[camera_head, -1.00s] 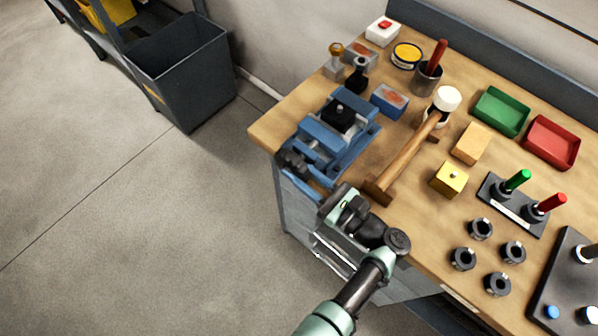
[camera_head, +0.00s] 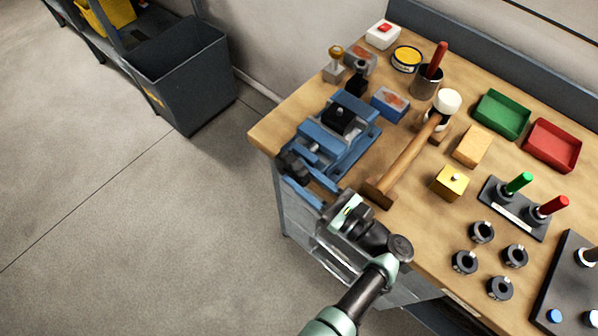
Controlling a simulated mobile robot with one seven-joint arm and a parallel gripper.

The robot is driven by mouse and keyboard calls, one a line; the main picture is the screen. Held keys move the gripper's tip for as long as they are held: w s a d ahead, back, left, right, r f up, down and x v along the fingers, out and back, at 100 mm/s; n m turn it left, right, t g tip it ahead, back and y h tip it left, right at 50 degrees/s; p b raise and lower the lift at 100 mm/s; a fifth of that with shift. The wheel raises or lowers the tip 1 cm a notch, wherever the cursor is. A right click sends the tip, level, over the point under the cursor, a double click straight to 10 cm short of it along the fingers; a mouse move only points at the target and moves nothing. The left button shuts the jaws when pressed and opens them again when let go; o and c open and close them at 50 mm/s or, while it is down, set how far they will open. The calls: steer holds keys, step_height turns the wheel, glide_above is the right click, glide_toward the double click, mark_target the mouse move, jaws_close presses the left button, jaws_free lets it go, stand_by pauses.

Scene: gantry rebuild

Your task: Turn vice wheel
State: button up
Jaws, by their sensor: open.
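The blue vice (camera_head: 335,142) sits at the left corner of the wooden workbench, with a black block on its top. Its black vice wheel (camera_head: 292,167) is on the near-left end, at the bench's front edge. My gripper (camera_head: 330,212) is in front of the bench edge, to the lower right of the wheel and apart from it. The gripper is open, and nothing shows between its fingers. The fingertips are small and partly hidden by the gripper body.
A yellow box (camera_head: 450,182), a green tray (camera_head: 502,114), a red tray (camera_head: 552,144) and several black rings stand further right. The floor left of the bench is free. A grey bin (camera_head: 182,75) stands at the back left.

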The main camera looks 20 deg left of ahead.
steer(key=b+v, duration=0.3)
steer(key=v, duration=0.9)
steer(key=shift+f, duration=0.1)
